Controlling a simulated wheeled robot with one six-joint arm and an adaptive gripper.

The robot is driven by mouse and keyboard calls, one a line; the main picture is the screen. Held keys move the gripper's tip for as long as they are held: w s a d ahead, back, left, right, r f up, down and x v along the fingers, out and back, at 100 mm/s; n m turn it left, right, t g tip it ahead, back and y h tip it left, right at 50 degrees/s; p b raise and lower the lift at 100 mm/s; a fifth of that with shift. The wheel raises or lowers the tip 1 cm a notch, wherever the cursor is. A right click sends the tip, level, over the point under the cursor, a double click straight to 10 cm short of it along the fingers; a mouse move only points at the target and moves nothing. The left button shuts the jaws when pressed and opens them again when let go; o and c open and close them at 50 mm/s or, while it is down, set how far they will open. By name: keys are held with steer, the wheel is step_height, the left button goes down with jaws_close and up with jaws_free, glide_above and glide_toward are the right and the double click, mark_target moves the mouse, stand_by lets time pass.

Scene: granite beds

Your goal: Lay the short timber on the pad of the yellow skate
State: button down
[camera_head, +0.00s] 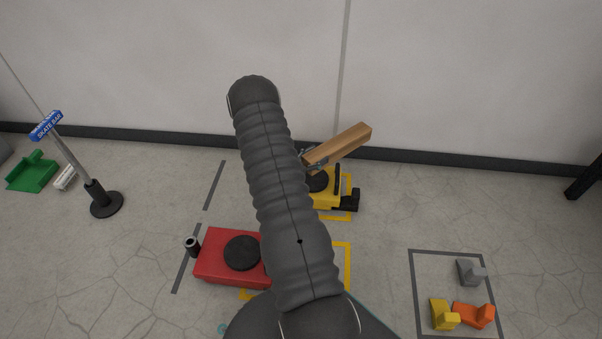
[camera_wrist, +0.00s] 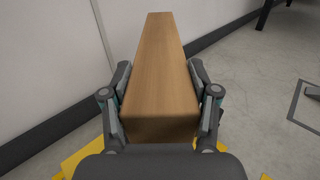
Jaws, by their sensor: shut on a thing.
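The short timber (camera_head: 343,145) is a light brown wooden block. My gripper (camera_wrist: 160,98) is shut on it, with one finger on each side in the wrist view, where the timber (camera_wrist: 160,65) points away from me. In the head view the timber is tilted, its far end up to the right, above the yellow skate (camera_head: 327,202). The skate's round black pad (camera_head: 317,182) is partly hidden behind my arm. I cannot tell whether the timber touches the skate. My gripper's fingers are mostly hidden by my arm in the head view.
A red skate (camera_head: 215,262) with a black pad stands nearer, at left. Grey, yellow and orange blocks (camera_head: 473,314) lie in a marked square at right. A signpost (camera_head: 100,198) and a green piece (camera_head: 33,174) are at far left. The wall (camera_head: 450,80) is close behind.

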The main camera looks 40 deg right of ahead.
steer(key=shift+f, duration=0.25)
steer(key=shift+w+a+f+b, duration=0.4)
steer(key=shift+w+a+f, duration=0.65)
steer(key=shift+a+f, duration=0.6)
steer(key=shift+w+a+f+b, duration=0.45)
steer(key=shift+w+a+f, duration=0.75)
steer(key=shift+f, duration=0.7)
steer(key=shift+w+a+f+b, duration=0.4)
steer(key=shift+w+a+f, duration=0.55)
steer(key=shift+a+f, duration=0.75)
steer(key=shift+d+f, duration=0.1)
steer(key=shift+c, duration=1.2)
jaws_free()
steer(key=shift+f, duration=0.1)
